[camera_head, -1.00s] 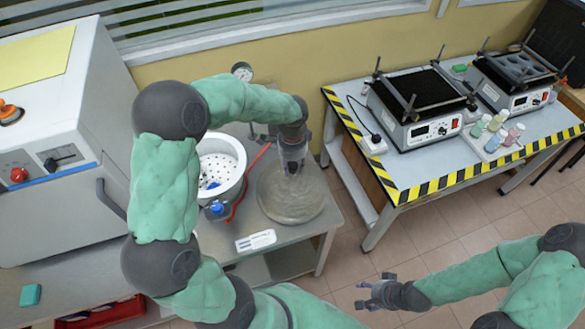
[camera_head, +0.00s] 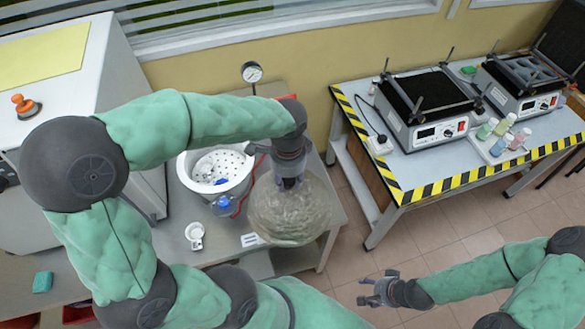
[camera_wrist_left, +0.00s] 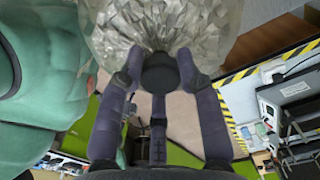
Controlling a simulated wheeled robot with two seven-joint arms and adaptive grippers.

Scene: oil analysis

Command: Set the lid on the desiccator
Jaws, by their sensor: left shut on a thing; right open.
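The desiccator (camera_head: 184,172) is a white round pot with a perforated plate inside, standing open on the grey bench. The lid (camera_head: 290,215) is a clear, faceted glass dome to the right of the pot. My left gripper (camera_head: 290,183) is shut on the lid's dark knob and holds the lid above the bench, beside the desiccator. In the left wrist view the fingers (camera_wrist_left: 160,75) close around the black knob (camera_wrist_left: 159,72), with the glass dome (camera_wrist_left: 110,25) beyond. My right gripper (camera_head: 380,288) is open and empty above the floor at lower right.
A pressure gauge (camera_head: 252,72) stands behind the pot, with a red hose beside it. A small white cup (camera_head: 195,235) and a label card (camera_head: 250,240) lie in front. A big grey oven-like machine is at left. The striped-edge table (camera_head: 400,200) holds hotplates and bottles.

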